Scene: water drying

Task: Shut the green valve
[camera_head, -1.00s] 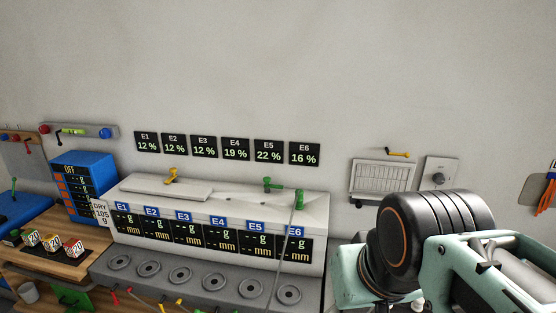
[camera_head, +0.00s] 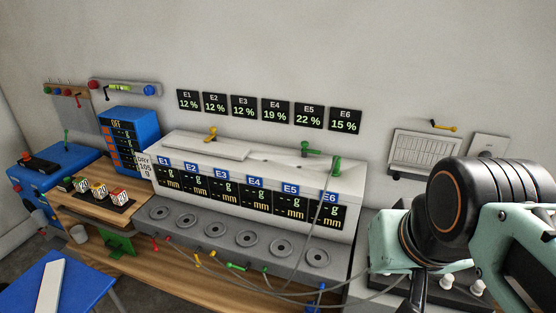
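Several green handles are in view, and I cannot tell which is the green valve. One green handle (camera_head: 307,148) and a second, upright green handle (camera_head: 336,164) are on the right part of the white unit's top. A thin cable runs down from the upright one. A small green handle (camera_head: 237,267) is on the front below the grey shelf, in a row with red and yellow ones. Another green lever (camera_head: 66,139) stands on the blue machine at the left. My arm fills the right side; my gripper is out of view.
The white unit (camera_head: 352,184) carries displays E1 to E6 above a grey shelf (camera_head: 198,226) with round plates. A blue box (camera_head: 131,128) and cubes on a black tray (camera_head: 105,197) are left. Loose cables cross the wooden bench (camera_head: 180,277). A blue table (camera_head: 28,290) is bottom left.

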